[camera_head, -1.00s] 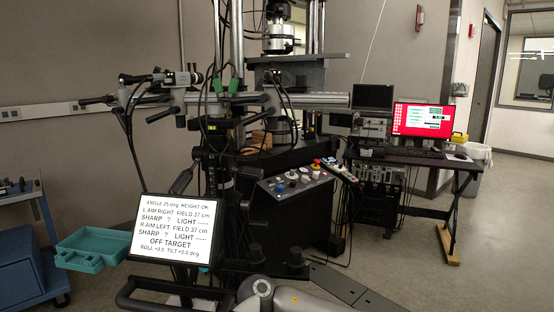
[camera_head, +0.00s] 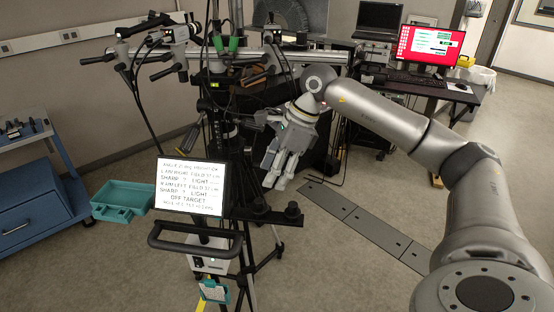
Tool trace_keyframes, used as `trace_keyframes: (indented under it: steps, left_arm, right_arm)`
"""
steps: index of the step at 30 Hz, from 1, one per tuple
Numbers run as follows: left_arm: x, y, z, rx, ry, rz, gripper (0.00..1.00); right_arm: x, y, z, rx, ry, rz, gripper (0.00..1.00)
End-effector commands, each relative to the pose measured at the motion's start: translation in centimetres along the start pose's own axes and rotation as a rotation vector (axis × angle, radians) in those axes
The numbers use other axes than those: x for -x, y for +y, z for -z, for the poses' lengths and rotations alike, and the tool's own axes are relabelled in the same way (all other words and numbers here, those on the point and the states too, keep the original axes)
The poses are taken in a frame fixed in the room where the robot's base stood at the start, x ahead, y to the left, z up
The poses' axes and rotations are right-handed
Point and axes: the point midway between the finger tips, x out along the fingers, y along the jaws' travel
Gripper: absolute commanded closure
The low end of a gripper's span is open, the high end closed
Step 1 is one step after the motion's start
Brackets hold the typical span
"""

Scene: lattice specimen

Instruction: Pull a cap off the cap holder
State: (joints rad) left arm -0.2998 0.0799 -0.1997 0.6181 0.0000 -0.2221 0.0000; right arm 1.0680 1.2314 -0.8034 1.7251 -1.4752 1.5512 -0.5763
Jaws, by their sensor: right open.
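A short black bar (camera_head: 240,213) juts out to the right of the lit text screen. Two dark, round, cap-like knobs stand on it, one at its middle (camera_head: 260,205) and one at its right end (camera_head: 292,209). This looks like the cap holder with caps, but I cannot be sure. My right gripper (camera_head: 275,180) is open and empty, fingers pointing down, above the bar in the picture and apart from the knobs. My left gripper is not in view.
The text screen (camera_head: 190,186) reads "OFF TARGET", above a black handle bar (camera_head: 195,238). A rig with cameras (camera_head: 180,33) and tripod legs stands behind. A teal open case (camera_head: 122,200) and blue cart (camera_head: 30,185) are at left.

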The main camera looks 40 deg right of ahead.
Motion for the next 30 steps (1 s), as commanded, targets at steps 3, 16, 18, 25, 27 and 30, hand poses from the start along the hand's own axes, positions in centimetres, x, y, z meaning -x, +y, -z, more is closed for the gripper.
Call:
trace_keyframes:
  steps: [3, 16, 18, 25, 27, 30]
  left_arm:
    - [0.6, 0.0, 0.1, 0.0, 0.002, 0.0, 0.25]
    - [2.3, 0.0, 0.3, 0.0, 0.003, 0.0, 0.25]
    - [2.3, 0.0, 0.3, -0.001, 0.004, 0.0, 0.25]
    - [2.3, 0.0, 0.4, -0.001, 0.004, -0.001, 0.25]
    - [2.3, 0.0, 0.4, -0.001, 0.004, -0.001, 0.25]
    - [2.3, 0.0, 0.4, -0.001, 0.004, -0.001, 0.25]
  right_arm:
    - [-2.0, 0.2, -0.1, 0.0, 0.001, -0.006, 0.52]
    - [-8.6, 0.2, -0.1, -0.001, -0.001, -0.005, 0.52]
    - [-9.1, 0.2, -0.1, -0.001, -0.001, -0.005, 0.52]
    - [-9.5, 0.1, -0.1, 0.0, -0.002, -0.003, 0.52]
    - [-9.5, 0.1, -0.1, 0.0, -0.002, -0.003, 0.52]
    - [-9.5, 0.2, -0.1, 0.0, -0.002, -0.003, 0.59]
